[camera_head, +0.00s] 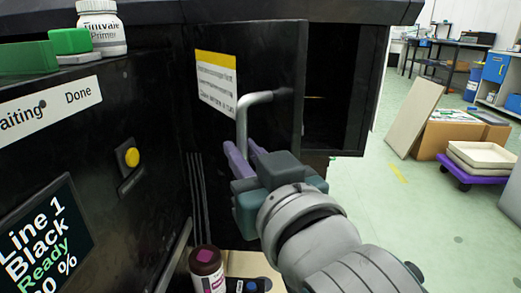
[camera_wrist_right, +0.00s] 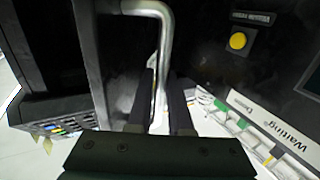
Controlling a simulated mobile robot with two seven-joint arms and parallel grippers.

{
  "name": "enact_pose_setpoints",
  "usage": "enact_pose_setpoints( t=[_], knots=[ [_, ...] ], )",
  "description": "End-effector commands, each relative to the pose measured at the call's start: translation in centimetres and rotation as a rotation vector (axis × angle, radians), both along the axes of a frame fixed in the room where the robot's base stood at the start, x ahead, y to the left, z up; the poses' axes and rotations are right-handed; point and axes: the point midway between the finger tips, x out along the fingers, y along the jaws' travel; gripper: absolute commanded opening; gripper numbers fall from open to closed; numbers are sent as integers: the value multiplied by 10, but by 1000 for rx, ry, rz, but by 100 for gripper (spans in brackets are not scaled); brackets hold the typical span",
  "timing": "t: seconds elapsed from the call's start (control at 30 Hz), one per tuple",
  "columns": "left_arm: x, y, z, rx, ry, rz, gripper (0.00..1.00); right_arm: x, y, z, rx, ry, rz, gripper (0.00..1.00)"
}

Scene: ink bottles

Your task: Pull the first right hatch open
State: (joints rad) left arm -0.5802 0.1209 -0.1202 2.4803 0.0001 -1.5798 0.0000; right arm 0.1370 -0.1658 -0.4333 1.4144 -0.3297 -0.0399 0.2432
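The hatch (camera_head: 275,55) is a black door with a yellow-and-white label (camera_head: 215,82) and a bent grey metal handle (camera_head: 243,120). It stands ajar, with a dark opening (camera_head: 330,80) showing to its right in the head view. My right gripper (camera_head: 240,155) has purple fingers at the handle's lower part. In the right wrist view the handle (camera_wrist_right: 166,40) runs down between the two dark fingers (camera_wrist_right: 162,100), which are close on either side of it. The exact contact is partly hidden. My left gripper is not in view.
A black machine front with a yellow button (camera_head: 132,157) and a screen (camera_head: 45,240) stands at left. A white bottle (camera_head: 102,30) and green blocks (camera_head: 70,41) sit on top. A brown bottle (camera_head: 207,268) stands below my right gripper. Floor at right is open before boxes (camera_head: 445,135).

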Motion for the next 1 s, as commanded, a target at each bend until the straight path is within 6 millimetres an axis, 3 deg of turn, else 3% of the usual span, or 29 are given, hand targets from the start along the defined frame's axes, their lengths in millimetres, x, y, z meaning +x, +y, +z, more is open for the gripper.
enact_pose_setpoints(
  t=[0.1, 0.43, 0.8, 1.0],
  knots=[
    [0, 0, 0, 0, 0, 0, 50, 0, 0, -1, -2, 1, 0, 30],
    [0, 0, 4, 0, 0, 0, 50, -6, -3, 1, -1, 2, -1, 30],
    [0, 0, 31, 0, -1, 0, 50, -66, -31, 2, -2, 4, 0, 30],
    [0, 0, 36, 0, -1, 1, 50, -86, -41, 1, 0, 1, 0, 30]
  ],
)
